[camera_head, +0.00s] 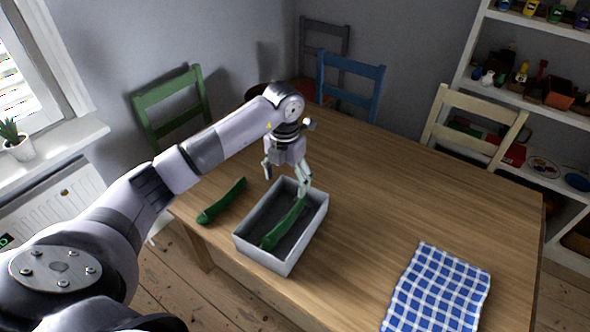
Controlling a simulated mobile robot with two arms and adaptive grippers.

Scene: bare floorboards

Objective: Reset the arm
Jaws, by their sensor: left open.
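My left arm (225,142) comes in from the left and reaches over the wooden table. Its gripper (286,186) is open and points down above the back of a grey open box (262,256). A green cucumber-like vegetable (283,226) lies in the box, slanting up toward the back right, with its upper end close to the right finger. I cannot tell whether they touch. A second green vegetable (222,201) lies on the table to the left of the box. My right gripper is not in view.
A blue checked cloth (438,290) lies at the table's front right. The table (400,190) is bare between box and cloth. Green (172,100), blue (350,82) and cream (476,122) chairs stand around it. A white shelf (500,98) with several items stands at right.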

